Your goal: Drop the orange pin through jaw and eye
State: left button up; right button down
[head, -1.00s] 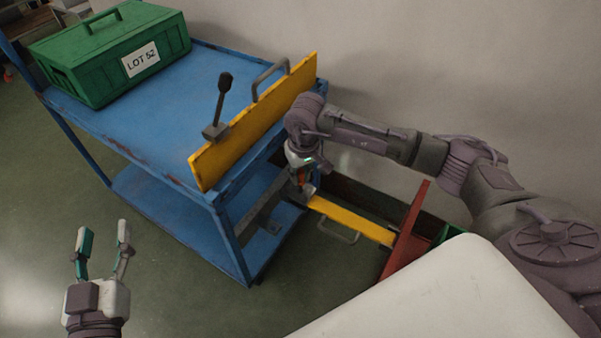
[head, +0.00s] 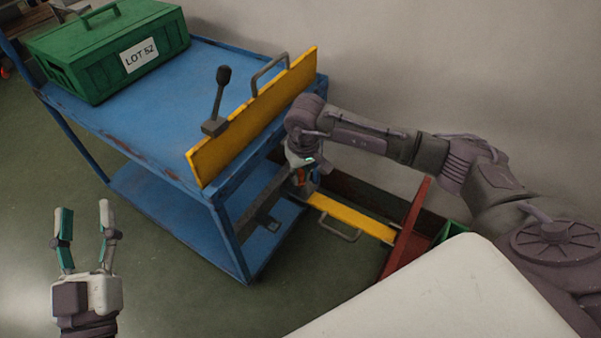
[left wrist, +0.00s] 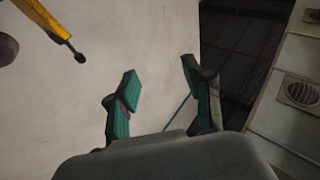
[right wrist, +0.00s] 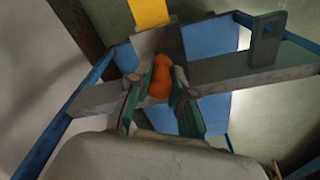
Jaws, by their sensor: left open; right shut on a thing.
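The orange pin (right wrist: 160,78) is upright between the fingers of my right gripper (right wrist: 158,92), which is shut on it. In the head view my right gripper (head: 302,178) is low beside the blue cart's near end, at the inner end of the yellow bar (head: 350,218). In the right wrist view the yellow bar (right wrist: 149,12) ends in a grey plate (right wrist: 158,42) over a grey crossbar (right wrist: 230,72). The pin and fingers cover the jaw and eye there, so I cannot tell whether the pin is in the holes. My left gripper (head: 84,212) is open and empty over the floor.
The blue cart (head: 150,110) carries a green box (head: 110,55) marked LOT 52. A yellow panel (head: 250,120) with a black-knobbed lever (head: 219,95) stands along its edge. A red plate (head: 408,225) is at the yellow bar's outer end. The wall is close behind my right arm.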

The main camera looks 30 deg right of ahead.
jog(key=shift+f+b, duration=0.35)
jog(key=shift+f, duration=0.15)
pick_arm(q)
jog(key=s+r+t+h, duration=0.1)
jog(key=s+r+t, duration=0.2)
jog(key=r+t, duration=0.1)
jog(key=shift+r+b, duration=0.35)
jog(key=shift+r, duration=0.2)
pick_arm(e)
jog(key=shift+f, duration=0.45)
pick_arm(q)
jog(key=shift+s, duration=0.15)
pick_arm(e)
jog(key=c, duration=1)
grip_release()
jog(key=shift+o, duration=0.2)
jog(key=shift+r, duration=0.1)
notch_tip(320, 180, up, 12)
jog(key=s, duration=0.1)
jog(key=shift+s, duration=0.2)
